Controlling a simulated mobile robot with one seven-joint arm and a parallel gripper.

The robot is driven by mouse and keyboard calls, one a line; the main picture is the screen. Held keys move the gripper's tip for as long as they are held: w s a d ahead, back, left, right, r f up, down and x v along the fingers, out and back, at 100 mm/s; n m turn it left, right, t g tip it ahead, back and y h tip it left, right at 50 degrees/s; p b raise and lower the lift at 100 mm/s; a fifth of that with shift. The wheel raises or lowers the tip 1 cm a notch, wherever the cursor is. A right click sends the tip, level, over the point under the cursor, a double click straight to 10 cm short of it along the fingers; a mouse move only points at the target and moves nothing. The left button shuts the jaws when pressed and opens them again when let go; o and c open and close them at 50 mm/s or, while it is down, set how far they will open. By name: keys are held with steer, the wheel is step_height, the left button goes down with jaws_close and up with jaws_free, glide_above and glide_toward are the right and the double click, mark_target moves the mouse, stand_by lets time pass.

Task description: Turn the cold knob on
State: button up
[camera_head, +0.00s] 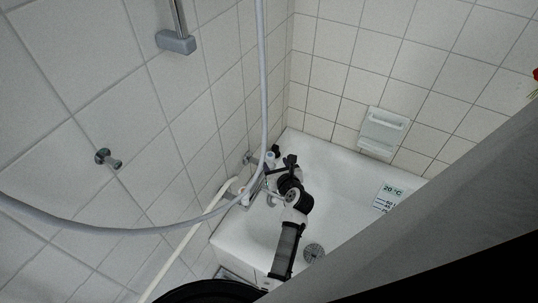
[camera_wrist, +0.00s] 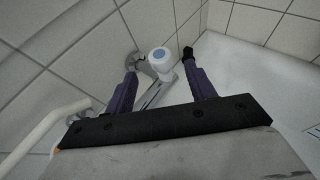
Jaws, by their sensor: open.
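The cold knob is a white round knob with a blue cap (camera_wrist: 160,56) on the wall-mounted tap (camera_wrist: 158,92). In the wrist view it shows between and just beyond the tips of my gripper (camera_wrist: 160,65). The two dark fingers are spread apart, with a gap on each side of the knob; I cannot tell whether either touches it. In the head view my gripper (camera_head: 279,165) is at the tap near the wall, beside the white knob (camera_head: 270,158). Part of the tap is hidden behind my gripper.
A shower hose (camera_head: 264,90) hangs down in front of the tap and loops left. A pale rail (camera_head: 181,247) runs beside the tub. The white tub (camera_head: 330,165) has a drain (camera_head: 313,252) and a temperature display (camera_head: 388,198). A grey curtain (camera_head: 430,210) covers the right.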

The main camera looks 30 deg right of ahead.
mark_target(271, 156)
steer(key=x, duration=0.7)
steer(key=shift+w+d+f, duration=0.1)
steer(key=shift+w, duration=0.25)
steer(key=shift+c, duration=0.3)
steer(key=c, duration=0.9)
